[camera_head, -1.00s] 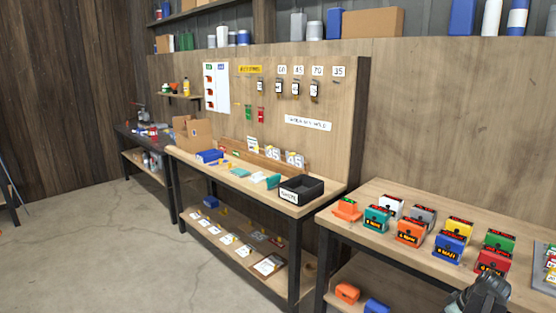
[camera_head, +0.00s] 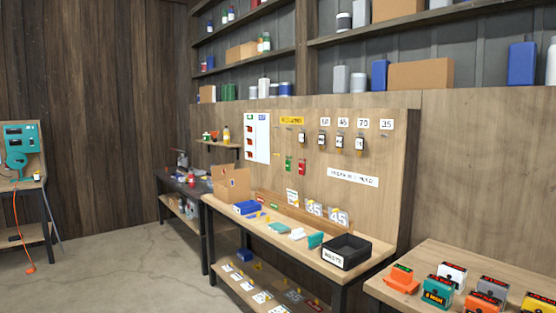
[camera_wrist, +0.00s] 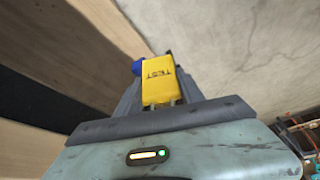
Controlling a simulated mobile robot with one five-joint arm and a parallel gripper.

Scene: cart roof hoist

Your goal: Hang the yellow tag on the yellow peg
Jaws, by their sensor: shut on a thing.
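A yellow tag (camera_wrist: 160,80) with dark lettering sits between the jaws of my gripper (camera_wrist: 158,92) in the wrist view. My gripper is shut on it. A blue thing (camera_wrist: 137,67) shows just past the tag's left edge; I cannot tell what it is. In the head view, a small thin yellow mark, perhaps the yellow peg (camera_head: 277,145), shows on the wooden board (camera_head: 345,150), left of a green tag (camera_head: 288,163) and a red tag (camera_head: 302,166). It is too small to tell clearly. My gripper is not in the head view.
The workbench (camera_head: 282,243) below the board holds a black bin (camera_head: 346,251), a cardboard box (camera_head: 232,184) and small parts. A second table (camera_head: 400,290) at lower right holds coloured boxes. Open concrete floor (camera_head: 120,270) lies at left. A teal machine (camera_head: 20,140) stands far left.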

